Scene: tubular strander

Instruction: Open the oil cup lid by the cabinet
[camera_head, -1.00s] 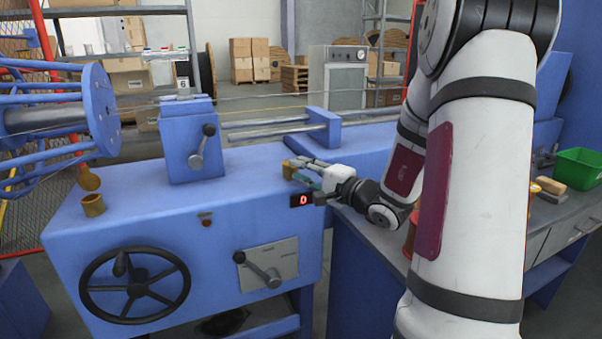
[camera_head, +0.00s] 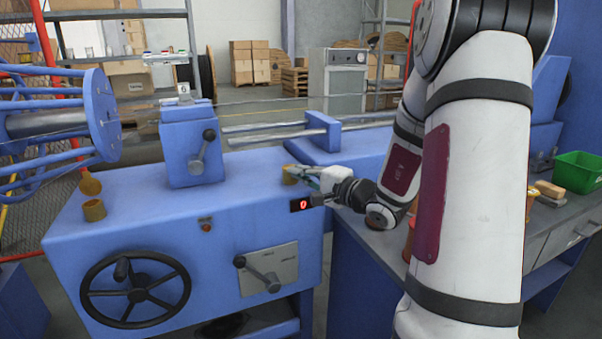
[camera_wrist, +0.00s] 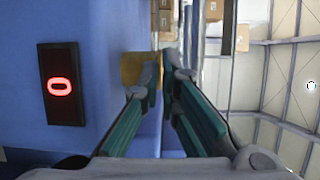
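The brass oil cup by the cabinet (camera_head: 289,174) stands on the blue machine top, at its right end. My gripper (camera_head: 299,171) is right at it, reaching in from the right, and partly covers it. In the wrist view the cup (camera_wrist: 134,68) is a brass block just left of and behind the fingertips. Whether a finger touches the cup or lid, I cannot tell. The lid cannot be made out separately.
A second brass cup (camera_head: 94,209) stands at the left of the machine top, its round lid (camera_head: 90,185) raised. A red digit display (camera_head: 306,203) is on the machine front below my gripper. A blue block with a lever (camera_head: 191,147) stands between the cups.

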